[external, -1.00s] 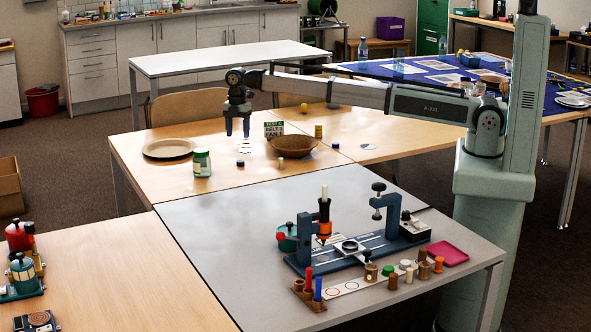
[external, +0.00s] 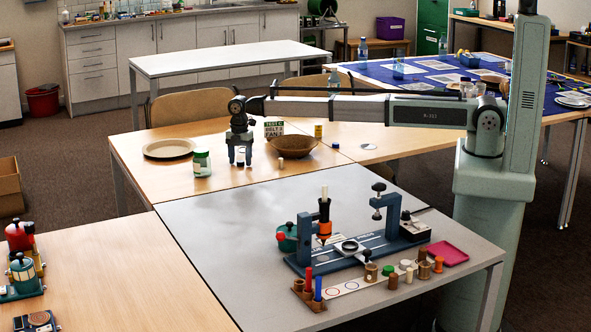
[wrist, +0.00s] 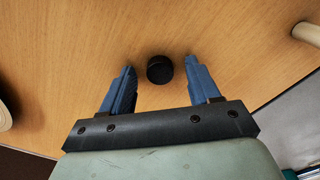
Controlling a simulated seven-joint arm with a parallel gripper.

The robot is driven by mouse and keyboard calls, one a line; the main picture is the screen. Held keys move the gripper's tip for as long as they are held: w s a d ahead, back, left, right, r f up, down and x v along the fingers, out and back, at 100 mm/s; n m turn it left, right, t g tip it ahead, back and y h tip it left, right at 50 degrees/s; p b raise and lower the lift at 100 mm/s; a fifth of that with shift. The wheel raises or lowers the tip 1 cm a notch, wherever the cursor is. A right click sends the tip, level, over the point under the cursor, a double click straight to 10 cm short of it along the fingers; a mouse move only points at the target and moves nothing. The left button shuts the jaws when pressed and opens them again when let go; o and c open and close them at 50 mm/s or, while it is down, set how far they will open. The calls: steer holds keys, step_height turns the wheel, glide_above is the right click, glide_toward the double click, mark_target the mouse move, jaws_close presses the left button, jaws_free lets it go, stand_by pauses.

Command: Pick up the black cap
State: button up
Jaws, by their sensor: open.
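The black cap (wrist: 160,69) is small and round and lies on the wooden table in the wrist view, between my two blue fingertips and slightly clear of both. In the external view the small dark cap (external: 240,164) shows low between the fingers. My gripper (external: 240,160) points down close to the tabletop, open and empty, with one finger on each side of the cap. In the wrist view my gripper (wrist: 159,66) also shows as open.
A green-lidded jar (external: 202,164) stands left of my gripper. A round tan plate (external: 168,149) lies farther left. A brown bowl (external: 294,147) and a small tan cylinder (external: 280,162) are on the right. A small sign (external: 273,128) stands behind.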

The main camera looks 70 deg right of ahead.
jaws_close()
stand_by(0.6)
